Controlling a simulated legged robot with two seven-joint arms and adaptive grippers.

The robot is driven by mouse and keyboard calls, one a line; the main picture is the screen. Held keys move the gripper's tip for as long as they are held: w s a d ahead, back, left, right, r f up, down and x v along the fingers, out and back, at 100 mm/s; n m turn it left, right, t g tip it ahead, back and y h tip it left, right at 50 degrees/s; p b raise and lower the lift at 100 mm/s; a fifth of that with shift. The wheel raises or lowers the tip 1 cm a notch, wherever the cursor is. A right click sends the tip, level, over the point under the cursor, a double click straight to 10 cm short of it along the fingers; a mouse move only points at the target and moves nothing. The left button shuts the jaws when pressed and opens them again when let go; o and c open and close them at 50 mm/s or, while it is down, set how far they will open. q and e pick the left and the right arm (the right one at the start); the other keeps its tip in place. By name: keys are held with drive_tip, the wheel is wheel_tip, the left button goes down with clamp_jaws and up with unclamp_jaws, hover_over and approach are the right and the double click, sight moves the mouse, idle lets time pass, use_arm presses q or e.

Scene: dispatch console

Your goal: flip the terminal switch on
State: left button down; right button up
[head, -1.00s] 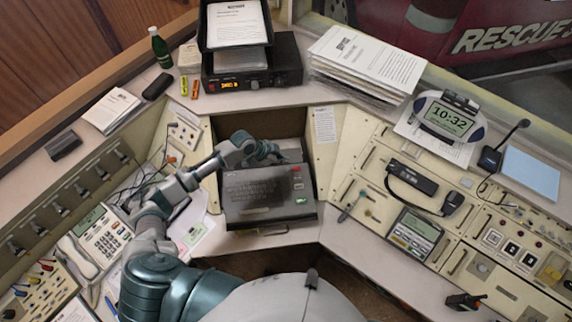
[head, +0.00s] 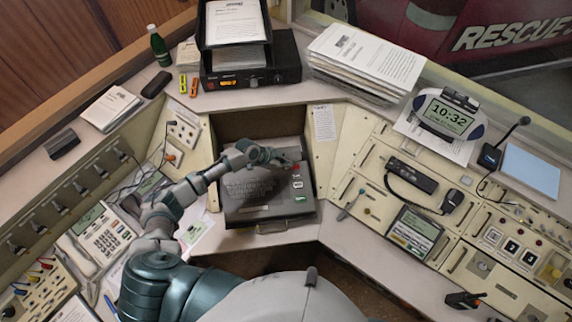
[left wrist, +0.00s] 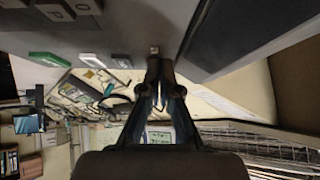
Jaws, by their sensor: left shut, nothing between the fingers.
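The terminal (head: 262,212) is a dark grey unit with a keyboard, set in the recess at the middle of the head view. A red key (head: 297,168) and a green key (head: 300,199) show on its right side. My left gripper (head: 286,161) is over the terminal's far right part, shut and empty. In the left wrist view, its closed fingertips (left wrist: 160,64) are close to a small pale switch-like piece (left wrist: 154,50) on a grey surface. I cannot tell whether they touch it, or which way it is set. My right gripper is not in view.
The recess walls stand close on both sides of the terminal. A radio unit (head: 287,72) with a paper tray is above it on the ledge. A telephone (head: 106,240) lies at left, and a switch panel (head: 362,165) is at right. The counter in front is clear.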

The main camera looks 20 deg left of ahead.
use_arm(q)
drive_tip(key=shift+d+f+h+b, duration=0.3)
drive_tip(key=shift+f+b, duration=0.35)
drive_tip(key=shift+b, duration=0.2)
drive_tip(key=shift+s+d+r, duration=0.2)
drive_tip(key=shift+d+r, duration=0.25)
drive_tip(key=shift+r, duration=0.1)
drive_tip(key=shift+d+r, duration=0.1)
drive_tip(key=shift+w+r+p, duration=0.25)
drive_tip(key=shift+r+p, duration=0.1)
drive_tip(key=shift+p, duration=0.05)
drive_tip(key=shift+r, duration=0.3)
drive_tip(key=shift+s, duration=0.1)
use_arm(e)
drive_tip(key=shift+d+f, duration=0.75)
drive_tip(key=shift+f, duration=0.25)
use_arm(q)
drive_tip(key=shift+a, duration=0.2)
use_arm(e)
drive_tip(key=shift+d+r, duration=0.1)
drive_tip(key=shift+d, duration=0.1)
